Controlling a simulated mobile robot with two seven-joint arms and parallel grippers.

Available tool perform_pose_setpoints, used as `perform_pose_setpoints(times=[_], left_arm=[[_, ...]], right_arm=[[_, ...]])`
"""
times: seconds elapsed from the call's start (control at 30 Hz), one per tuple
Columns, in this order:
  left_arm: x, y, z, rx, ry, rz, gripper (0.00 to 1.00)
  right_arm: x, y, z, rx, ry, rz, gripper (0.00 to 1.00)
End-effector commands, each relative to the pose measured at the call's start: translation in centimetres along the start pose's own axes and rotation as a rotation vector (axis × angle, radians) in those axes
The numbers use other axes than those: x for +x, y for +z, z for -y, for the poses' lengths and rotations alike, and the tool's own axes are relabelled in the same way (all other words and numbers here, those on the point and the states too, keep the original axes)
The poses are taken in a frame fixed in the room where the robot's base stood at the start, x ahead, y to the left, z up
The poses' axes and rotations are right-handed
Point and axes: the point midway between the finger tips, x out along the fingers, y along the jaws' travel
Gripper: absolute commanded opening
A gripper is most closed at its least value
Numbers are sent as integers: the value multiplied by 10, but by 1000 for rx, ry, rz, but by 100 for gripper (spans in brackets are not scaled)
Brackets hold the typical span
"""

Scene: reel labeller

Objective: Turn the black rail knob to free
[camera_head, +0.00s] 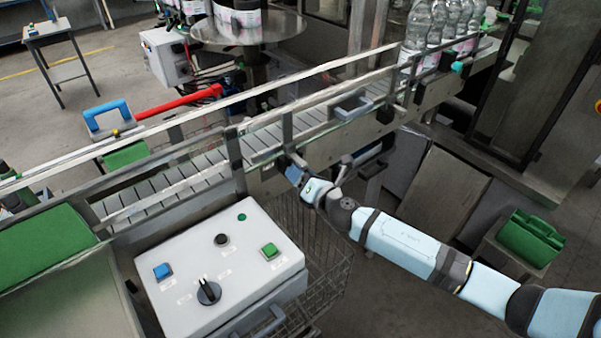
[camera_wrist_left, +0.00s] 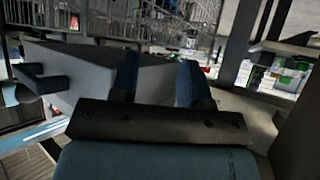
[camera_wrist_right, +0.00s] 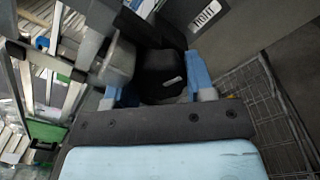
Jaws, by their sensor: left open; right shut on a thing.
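The black rail knob (camera_wrist_right: 160,72) with a white mark shows between the blue fingers of my right gripper (camera_wrist_right: 156,88) in the right wrist view. My right gripper is shut on it. In the head view, my right gripper (camera_head: 290,171) is at the side of the conveyor, below the guide rail, and hides most of the knob. My left gripper (camera_wrist_left: 157,78) is open, with no object visible between its fingers in the left wrist view. The left gripper does not show in the head view.
The conveyor (camera_head: 180,181) with its metal guide rails runs diagonally across the head view. A grey control box (camera_head: 225,258) with buttons and a black selector stands in front. Bottles (camera_head: 437,30) stand at the far end. A wire basket (camera_head: 322,250) is below my right gripper.

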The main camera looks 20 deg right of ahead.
Motion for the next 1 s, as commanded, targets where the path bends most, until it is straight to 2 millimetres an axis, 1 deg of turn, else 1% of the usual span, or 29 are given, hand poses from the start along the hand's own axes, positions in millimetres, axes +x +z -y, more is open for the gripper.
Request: perform_pose_setpoints(times=[0.2,0.4,0.63,1.0], left_arm=[[-3,-4,0,0,-2,0,43],[-4,-6,0,-1,-3,0,43],[-5,-6,0,-1,-3,0,43],[-5,-6,1,-2,-3,1,43]], right_arm=[[0,0,-1,-145,0,-1,26],[0,0,-1,-230,0,0,26],[0,0,0,-273,0,0,26],[0,0,0,-279,0,0,26]])
